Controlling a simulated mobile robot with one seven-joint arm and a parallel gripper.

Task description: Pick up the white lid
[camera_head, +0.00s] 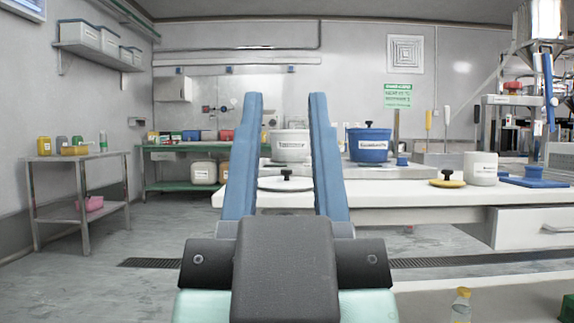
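The white lid (271,184) is a flat disc with a black knob (286,174). It lies on the white table (376,200), and part of its left and right edges is hidden behind my gripper's fingers. My gripper (281,100) has two long blue fingers that stand wide apart, with nothing held between them. In the picture the lid shows between the fingers, farther away; they do not appear to touch it. A white labelled pot (290,146) stands behind the lid on a raised surface.
A blue pot (369,147) with a lid stands right of the white pot. A yellow lid (447,183), a white canister (481,170) and a blue tray (533,182) are on the table's right. A steel side table (78,158) stands left. Floor at left is clear.

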